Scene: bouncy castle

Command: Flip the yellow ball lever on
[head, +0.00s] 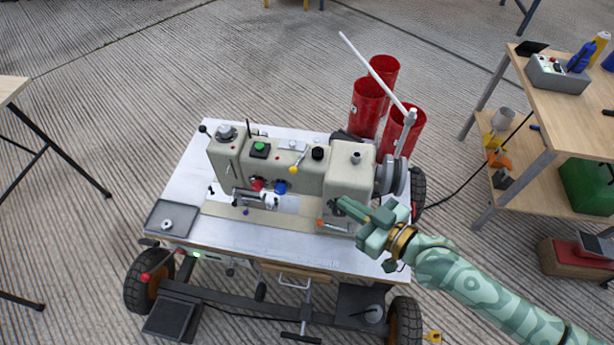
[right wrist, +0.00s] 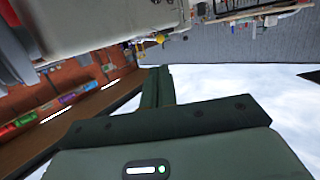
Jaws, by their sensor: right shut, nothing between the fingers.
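The yellow ball lever (head: 293,170) is on the front face of the beige machine (head: 228,160), near the middle in the head view. Its yellow ball hangs at the lower end of a short pale stem that slants down to the left. A small yellow ball, which looks like the same lever (right wrist: 160,38), shows near the top of the right wrist view. My right gripper (head: 340,204) is shut and empty, in front of the machine's right end. It is to the right of the lever and below it in the picture, apart from it. My left gripper is not in view.
The machine stands on a wheeled cart with a pale top (head: 190,185). A red knob (head: 257,184) and a blue knob (head: 280,187) sit below the lever. Red cylinders (head: 367,105) stand behind right. A wooden table (head: 570,110) is at the right.

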